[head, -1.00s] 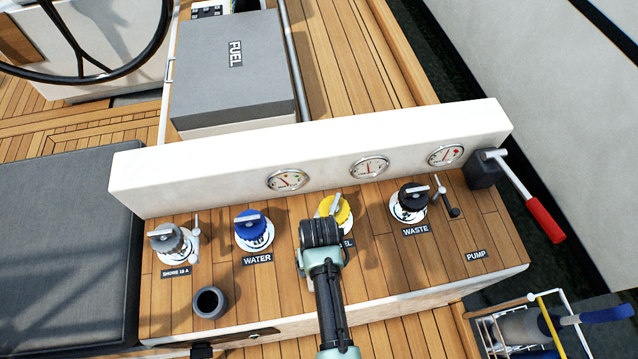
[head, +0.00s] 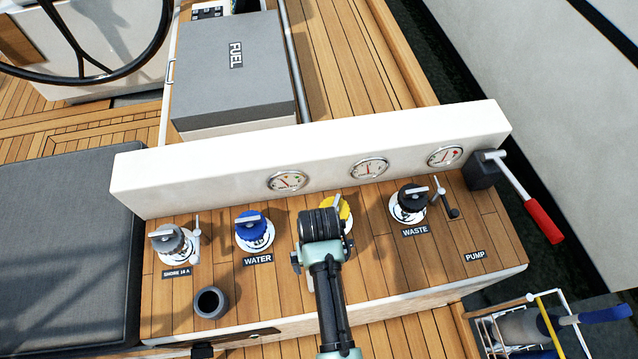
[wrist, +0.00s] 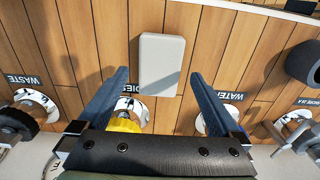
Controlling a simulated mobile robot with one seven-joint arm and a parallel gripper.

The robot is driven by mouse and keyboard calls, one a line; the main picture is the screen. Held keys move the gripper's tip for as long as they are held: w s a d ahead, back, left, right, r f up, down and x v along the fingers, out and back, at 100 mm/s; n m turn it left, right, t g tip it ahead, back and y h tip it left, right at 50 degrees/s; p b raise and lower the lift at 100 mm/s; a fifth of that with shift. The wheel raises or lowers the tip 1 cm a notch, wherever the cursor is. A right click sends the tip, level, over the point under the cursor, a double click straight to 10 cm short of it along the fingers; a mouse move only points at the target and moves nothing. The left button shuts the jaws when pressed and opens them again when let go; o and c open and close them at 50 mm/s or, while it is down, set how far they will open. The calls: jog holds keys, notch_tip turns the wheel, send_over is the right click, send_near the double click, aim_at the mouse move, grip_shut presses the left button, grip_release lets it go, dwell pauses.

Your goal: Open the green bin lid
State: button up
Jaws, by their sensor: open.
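No green bin or green lid can be made out in either view. My gripper (head: 320,235) hangs over the deck panel in front of the yellow cap (head: 344,208), hiding part of it. In the wrist view, my gripper's two dark blue fingers (wrist: 158,76) are spread apart with nothing held. A plain pale grey rectangular block or plate (wrist: 162,62) shows between and beyond the fingertips; whether it touches them I cannot tell. The yellow cap also shows in the wrist view (wrist: 124,124), near the left finger.
The blue water cap (head: 251,226), black waste cap (head: 410,200), and grey cap (head: 168,240) stand along the panel. A dark cup (head: 209,302) is at its front left. A white gauge wall (head: 220,177) runs behind. A red-handled pump lever (head: 543,218) sticks out right.

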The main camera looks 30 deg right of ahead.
notch_tip(320, 180, up, 8)
jog(key=shift+r, duration=0.1)
